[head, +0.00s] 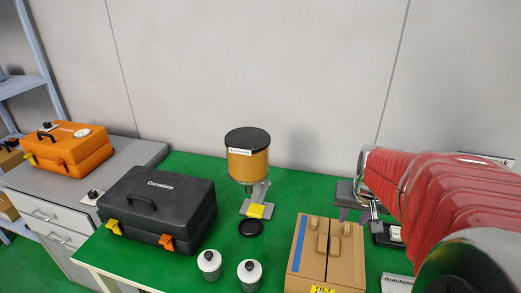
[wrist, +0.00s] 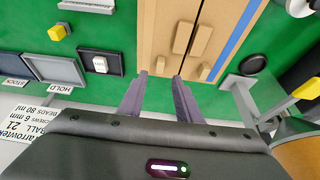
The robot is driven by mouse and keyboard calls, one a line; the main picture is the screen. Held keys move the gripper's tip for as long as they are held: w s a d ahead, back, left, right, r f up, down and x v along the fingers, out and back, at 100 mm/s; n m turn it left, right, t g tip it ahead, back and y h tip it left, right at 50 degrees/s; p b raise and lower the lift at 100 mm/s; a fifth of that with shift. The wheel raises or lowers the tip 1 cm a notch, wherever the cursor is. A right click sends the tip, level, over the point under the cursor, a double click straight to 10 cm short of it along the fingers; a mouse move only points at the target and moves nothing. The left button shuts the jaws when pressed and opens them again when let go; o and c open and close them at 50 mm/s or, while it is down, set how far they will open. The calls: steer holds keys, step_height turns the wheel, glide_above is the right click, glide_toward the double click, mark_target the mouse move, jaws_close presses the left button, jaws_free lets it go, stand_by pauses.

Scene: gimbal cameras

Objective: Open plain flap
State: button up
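The cardboard box (head: 299,265) stands on the green table with both top flaps lying closed. Its right flap in the head view is the plain flap (head: 346,262); the left one carries a blue stripe (head: 299,243). In the wrist view the order is reversed: the plain flap (wrist: 155,30) is left and the blue stripe (wrist: 238,32) right. Small raised cardboard tabs sit on the flaps along the seam. My gripper (head: 353,213) is just beyond the box's far edge. In the wrist view its two fingers (wrist: 161,76) are apart, with nothing between them.
A black case (head: 160,208) and two white bottles (head: 209,262) stand left of the box. A tan canister with a black lid (head: 247,157) is behind them.

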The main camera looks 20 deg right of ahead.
mark_target(347, 227)
steer(key=shift+x, duration=3.6)
jaws_close()
